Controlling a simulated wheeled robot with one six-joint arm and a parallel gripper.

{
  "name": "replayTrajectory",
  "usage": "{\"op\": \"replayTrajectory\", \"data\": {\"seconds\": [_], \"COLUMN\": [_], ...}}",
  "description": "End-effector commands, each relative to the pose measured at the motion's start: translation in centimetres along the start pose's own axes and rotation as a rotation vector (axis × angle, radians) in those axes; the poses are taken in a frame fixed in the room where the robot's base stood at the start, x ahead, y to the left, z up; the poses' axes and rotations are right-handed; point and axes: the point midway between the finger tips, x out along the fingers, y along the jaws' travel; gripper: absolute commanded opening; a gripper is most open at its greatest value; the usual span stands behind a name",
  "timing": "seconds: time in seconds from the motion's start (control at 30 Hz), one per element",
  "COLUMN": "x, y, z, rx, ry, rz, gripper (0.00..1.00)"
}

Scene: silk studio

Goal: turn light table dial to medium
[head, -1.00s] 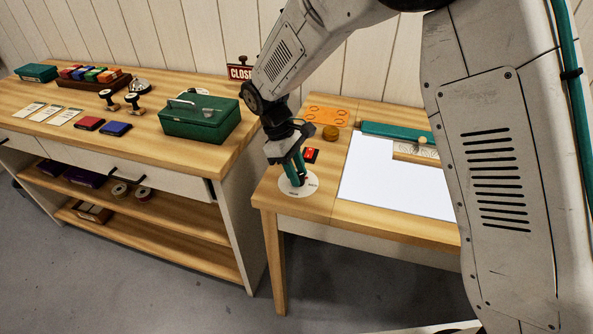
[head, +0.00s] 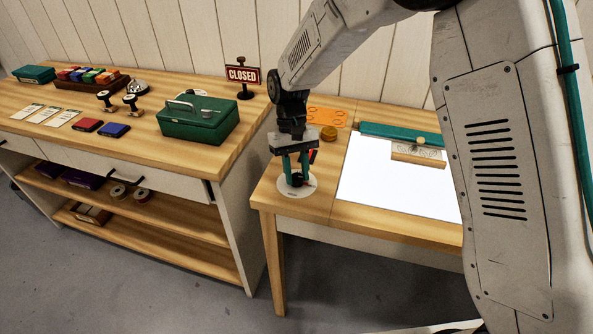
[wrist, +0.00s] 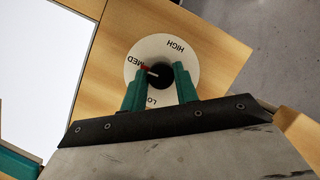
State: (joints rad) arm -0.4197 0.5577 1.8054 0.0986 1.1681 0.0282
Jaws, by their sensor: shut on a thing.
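The light table dial has a round white plate (wrist: 176,45) with HIGH, MED and a partly hidden LO label. Its dark knob (wrist: 160,76) is at the plate's centre, with a small red and white pointer (wrist: 149,70) directed toward MED. My gripper (wrist: 160,84) is shut on the knob, one green finger on each side, and hides part of the plate. In the head view my gripper (head: 296,180) points down over the dial plate (head: 298,191) at the table's front left corner. The lit white panel (head: 395,185) lies right of the dial.
A small red and black item (head: 312,156) is close behind my gripper. An orange sheet (head: 326,115), a round brown tin (head: 329,133), a green bar (head: 390,131) and a wooden block (head: 418,155) lie farther back. A workbench with a green box (head: 198,122) stands to the left.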

Motion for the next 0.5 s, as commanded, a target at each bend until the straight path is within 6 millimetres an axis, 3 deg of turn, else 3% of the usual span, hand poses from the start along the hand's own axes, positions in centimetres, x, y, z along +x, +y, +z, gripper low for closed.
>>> {"op": "replayTrajectory", "data": {"seconds": [0.5], "x": [-0.1], "y": [0.09], "z": [-0.08], "rx": [0.047], "ry": [0.007], "rz": [-0.019], "gripper": [0.07]}}
